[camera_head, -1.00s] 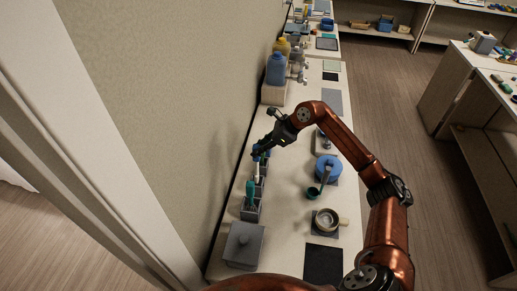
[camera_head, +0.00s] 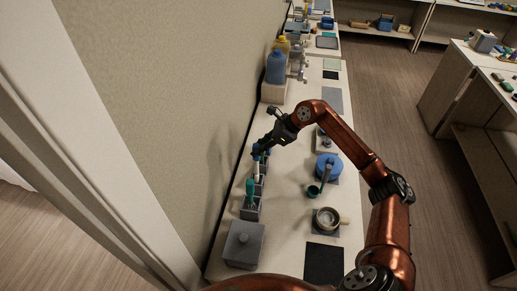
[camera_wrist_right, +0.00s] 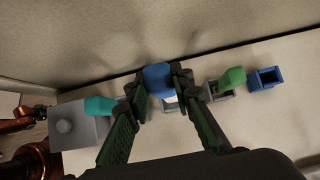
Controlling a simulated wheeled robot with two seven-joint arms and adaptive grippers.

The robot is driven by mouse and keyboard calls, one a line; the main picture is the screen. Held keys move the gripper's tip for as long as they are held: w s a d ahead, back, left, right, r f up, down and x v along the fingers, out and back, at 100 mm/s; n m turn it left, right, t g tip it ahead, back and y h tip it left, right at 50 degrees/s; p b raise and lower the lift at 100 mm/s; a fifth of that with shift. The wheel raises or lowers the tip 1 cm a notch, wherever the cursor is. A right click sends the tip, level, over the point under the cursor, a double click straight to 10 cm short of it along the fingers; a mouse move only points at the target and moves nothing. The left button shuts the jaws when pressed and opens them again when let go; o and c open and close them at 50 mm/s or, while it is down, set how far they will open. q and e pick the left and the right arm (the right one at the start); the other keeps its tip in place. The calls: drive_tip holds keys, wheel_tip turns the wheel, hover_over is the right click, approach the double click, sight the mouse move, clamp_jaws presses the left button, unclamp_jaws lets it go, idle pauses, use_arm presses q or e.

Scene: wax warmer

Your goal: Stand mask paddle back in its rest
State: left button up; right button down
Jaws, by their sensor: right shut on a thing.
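My right gripper (camera_head: 262,149) is over the row of rests along the wall. It is shut on a blue-ended paddle (camera_wrist_right: 158,80), seen between its fingers in the right wrist view. A grey rest with something white in it (camera_wrist_right: 171,103) shows just beneath or behind the blue end; I cannot tell whether the white part belongs to the held paddle. An empty-looking blue rest (camera_wrist_right: 267,79) stands farther right in that view. A teal paddle (camera_head: 250,190) stands in the nearest grey rest (camera_head: 250,210). A green-ended piece (camera_wrist_right: 234,77) stands in another grey rest (camera_wrist_right: 219,91). My left gripper is out of view.
A grey lidded box (camera_head: 244,244) stands at the near end of the row. Blue and yellow bottles (camera_head: 277,68) stand farther back. The wall is close on the left.

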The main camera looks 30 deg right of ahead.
sight(259, 159)
drive_tip(key=shift+f+b, duration=1.5)
drive_tip(key=shift+f, duration=0.2)
idle(0.6)
drive_tip(key=shift+f+b, duration=1.4)
drive_tip(key=shift+f, duration=0.15)
idle(0.3)
drive_tip(key=c, duration=1.6)
unclamp_jaws()
drive_tip(key=shift+r, duration=0.15)
drive_tip(key=shift+p+v, duration=1)
drive_tip(key=shift+v, duration=2.9)
drive_tip(key=shift+s+d, duration=0.1)
